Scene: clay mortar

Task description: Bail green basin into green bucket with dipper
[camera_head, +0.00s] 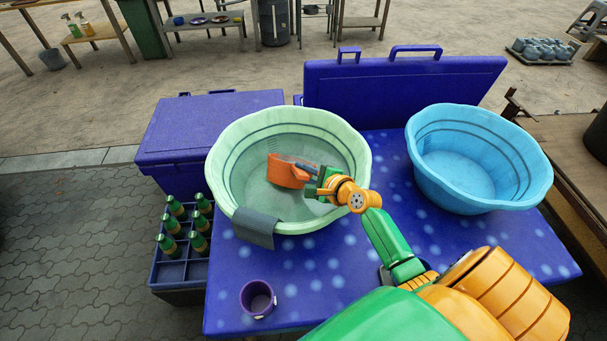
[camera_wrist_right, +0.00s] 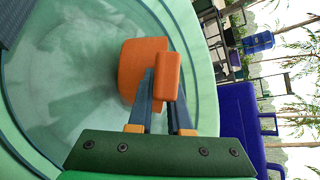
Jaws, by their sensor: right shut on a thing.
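The pale green basin (camera_head: 222,187) stands on the blue spotted table. It appears to hold cloudy, pale water. The orange dipper (camera_head: 284,172) is inside the basin, near its middle; it also shows in the wrist view (camera_wrist_right: 138,62). My right gripper (camera_head: 308,170) reaches over the basin's right side, and its dark fingers (camera_wrist_right: 168,88) are shut on the dipper's handle. I cannot tell how deep the dipper sits or whether it holds water. No green bucket can be made out for certain. My left gripper is out of view.
A light blue basin (camera_head: 425,165) stands to the right on the table. A grey cloth (camera_head: 255,226) hangs over the green basin's front rim. A purple cup (camera_head: 258,300) stands at the front left. A crate of green bottles (camera_head: 172,272) is left of the table.

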